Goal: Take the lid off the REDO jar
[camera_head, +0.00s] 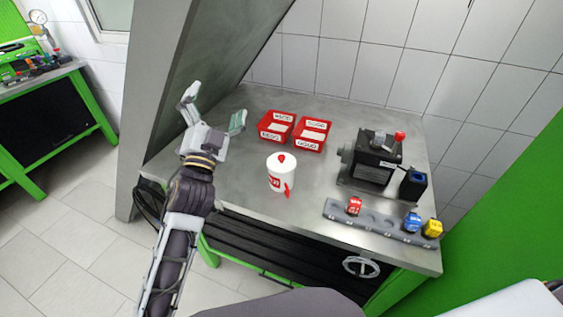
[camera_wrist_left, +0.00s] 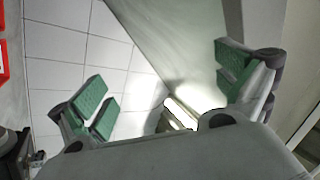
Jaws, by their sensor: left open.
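The REDO jar (camera_head: 281,178) is a white cylinder with red lettering, standing upright on the metal bench. Its white lid (camera_head: 272,162) with a red knob is on top. A red tag or handle hangs at its front right side. My left gripper (camera_head: 216,106) is open and empty, raised to the left of the jar and apart from it. In the left wrist view its green-padded fingers (camera_wrist_left: 168,90) are spread wide with nothing between them. The jar is not visible in the left wrist view. My right gripper is not in view.
Two red labelled bins (camera_head: 310,146) stand behind the jar. A black pump (camera_head: 370,158) stands to the right, with a black holder (camera_head: 413,185) beside it. A grey rack (camera_head: 340,212) with red, blue and yellow parts lies at the front right. Bare bench surrounds the jar.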

